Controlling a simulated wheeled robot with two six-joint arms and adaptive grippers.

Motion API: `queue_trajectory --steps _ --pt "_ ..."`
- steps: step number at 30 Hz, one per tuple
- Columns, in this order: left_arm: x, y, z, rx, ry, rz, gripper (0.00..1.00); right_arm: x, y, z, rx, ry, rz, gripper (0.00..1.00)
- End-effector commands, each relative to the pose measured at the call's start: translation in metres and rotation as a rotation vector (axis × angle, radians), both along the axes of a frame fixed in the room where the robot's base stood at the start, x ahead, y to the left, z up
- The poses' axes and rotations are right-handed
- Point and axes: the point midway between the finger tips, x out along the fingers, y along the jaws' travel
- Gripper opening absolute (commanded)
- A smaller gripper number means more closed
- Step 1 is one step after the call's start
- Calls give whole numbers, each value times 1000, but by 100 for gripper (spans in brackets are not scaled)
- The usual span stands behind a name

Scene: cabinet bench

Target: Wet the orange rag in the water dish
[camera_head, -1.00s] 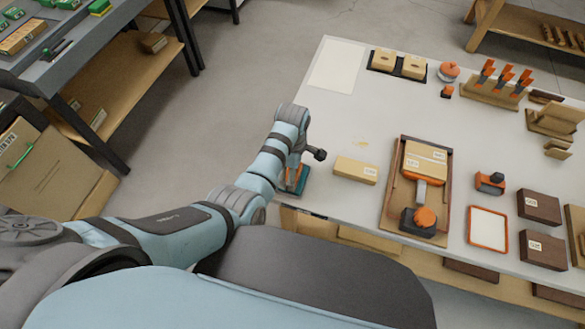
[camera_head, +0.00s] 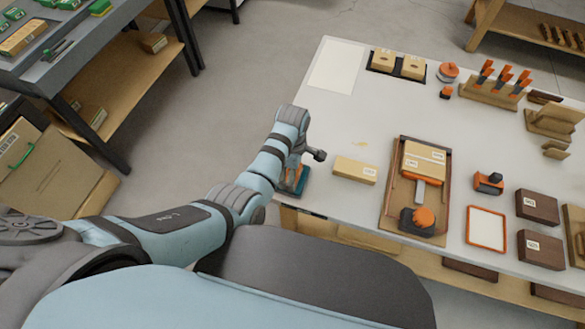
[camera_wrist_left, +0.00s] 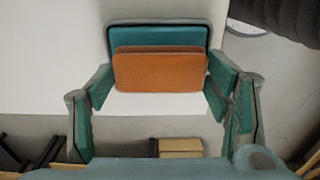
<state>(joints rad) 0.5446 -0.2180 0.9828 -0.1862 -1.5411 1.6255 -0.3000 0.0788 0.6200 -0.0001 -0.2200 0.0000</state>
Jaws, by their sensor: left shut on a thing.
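The orange rag (camera_wrist_left: 160,72) is a flat rectangular pad between my left gripper's fingertips (camera_wrist_left: 156,84). It shows as a small orange patch in the head view. My left gripper (camera_head: 291,180) is shut on it at the table's near left edge. The teal water dish (camera_wrist_left: 158,37), with a grey rim, lies directly behind and under the rag in the wrist view. Its teal side also shows in the head view (camera_head: 301,183). Whether the rag touches the dish or hangs just above it I cannot tell. My right gripper is out of view.
The white table (camera_head: 335,125) is clear behind the gripper. A tan block (camera_head: 355,169) lies just right of it. A wooden tray (camera_head: 390,205) holding a sander-like tool stands farther right. A pale sheet (camera_head: 337,66) lies at the far left corner.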

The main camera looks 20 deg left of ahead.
Motion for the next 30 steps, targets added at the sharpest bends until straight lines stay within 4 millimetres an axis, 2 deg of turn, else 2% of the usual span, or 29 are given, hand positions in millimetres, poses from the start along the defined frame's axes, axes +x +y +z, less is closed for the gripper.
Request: queue_trajectory --steps 1,3,11,18,30 --pt "0 0 11 0 -1 0 49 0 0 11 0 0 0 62" --pt "1 0 20 0 -2 0 49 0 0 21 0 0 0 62" --pt "1 0 50 0 -5 1 49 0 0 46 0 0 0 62" --pt "1 -1 67 -1 -5 1 49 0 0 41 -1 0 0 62" --pt "1 0 69 0 -4 0 49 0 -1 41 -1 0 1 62"
